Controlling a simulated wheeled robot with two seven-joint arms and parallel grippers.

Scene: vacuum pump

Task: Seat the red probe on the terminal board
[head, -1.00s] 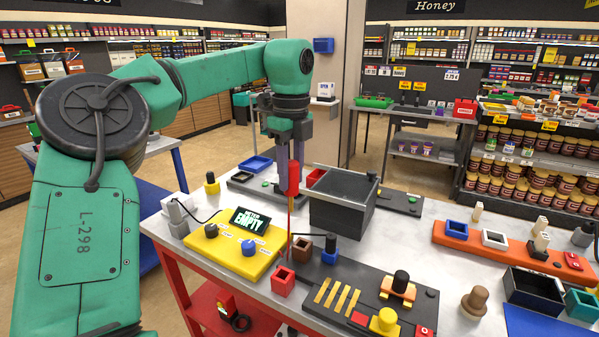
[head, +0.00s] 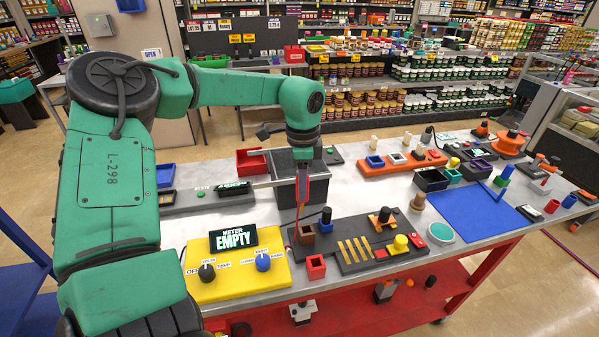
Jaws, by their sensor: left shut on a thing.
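My left gripper (head: 302,178) is shut on the red probe (head: 302,192). It holds the probe upright, tip down, in front of the dark grey bin. The dark terminal board (head: 383,257) lies on the table to the right and nearer, with gold strips, a yellow knob and black knobs on it. A brown square socket (head: 306,235) and a red square socket (head: 316,267) sit at its left end. The probe's thin tip points down close to the brown socket; I cannot tell if it touches anything. My right gripper is not in view.
The yellow meter (head: 228,282) with a display reading "METER EMPTY" is at the left. The grey bin (head: 286,163) stands behind the probe. An orange board (head: 399,166), a blue mat (head: 470,213) and small containers fill the right side.

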